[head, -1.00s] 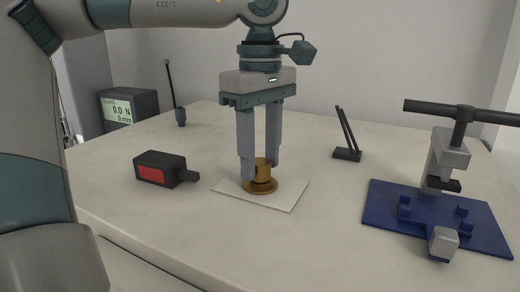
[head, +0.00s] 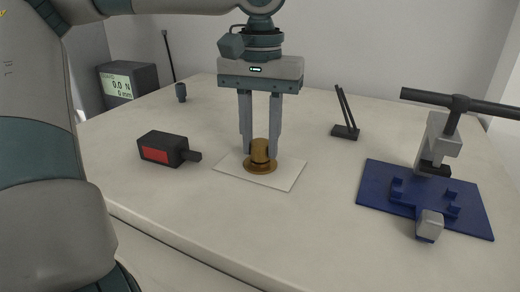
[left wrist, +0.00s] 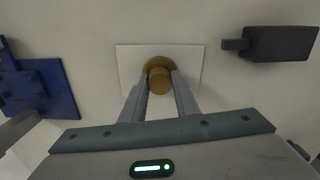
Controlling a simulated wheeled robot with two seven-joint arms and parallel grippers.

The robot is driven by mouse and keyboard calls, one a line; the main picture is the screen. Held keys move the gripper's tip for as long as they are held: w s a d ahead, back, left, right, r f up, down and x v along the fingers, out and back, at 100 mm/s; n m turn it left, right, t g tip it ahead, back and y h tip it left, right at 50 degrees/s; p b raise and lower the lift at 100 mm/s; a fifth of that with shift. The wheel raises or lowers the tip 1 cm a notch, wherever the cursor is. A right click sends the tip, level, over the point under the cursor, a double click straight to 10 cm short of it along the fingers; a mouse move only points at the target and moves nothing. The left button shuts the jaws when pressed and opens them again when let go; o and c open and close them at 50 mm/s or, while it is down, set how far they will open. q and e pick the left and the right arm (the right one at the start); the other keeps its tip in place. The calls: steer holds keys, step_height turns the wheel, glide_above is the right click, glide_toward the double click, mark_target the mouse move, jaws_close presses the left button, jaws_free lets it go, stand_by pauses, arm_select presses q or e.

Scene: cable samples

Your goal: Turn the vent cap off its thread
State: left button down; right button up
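The vent cap (head: 260,150) is a brass-coloured cylinder standing upright over a round brass flange (head: 261,169). The flange sits on a white plate (head: 286,180) on the table. My left gripper (head: 260,152) points straight down, with one finger on each side of the cap. The fingers look shut on the cap; no clear gap shows. In the left wrist view, the cap (left wrist: 160,80) is between the fingertips of my left gripper (left wrist: 159,77). The thread is hidden. My right gripper is not in view.
A black box with a red face (head: 163,149) lies left of the plate. A blue fixture board (head: 375,180) with a grey clamp stands at right. A small black stand (head: 345,132) is behind, and a display unit (head: 128,83) is at back left. Table in front is clear.

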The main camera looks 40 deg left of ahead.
mark_target(260, 142)
arm_select(q)
steer(key=n+b, duration=0.2)
steer(key=shift+w+f+n, duration=0.1)
steer(key=shift+f+n, duration=0.15)
steer(key=shift+n, duration=0.05)
steer(key=shift+r+n, duration=0.3)
steer(key=shift+r, duration=0.05)
steer(key=shift+r, duration=0.1)
steer(key=shift+r+p, duration=0.6)
steer(key=shift+p, duration=0.1)
steer(key=shift+r+p, duration=1.65)
steer(key=shift+r, duration=0.65)
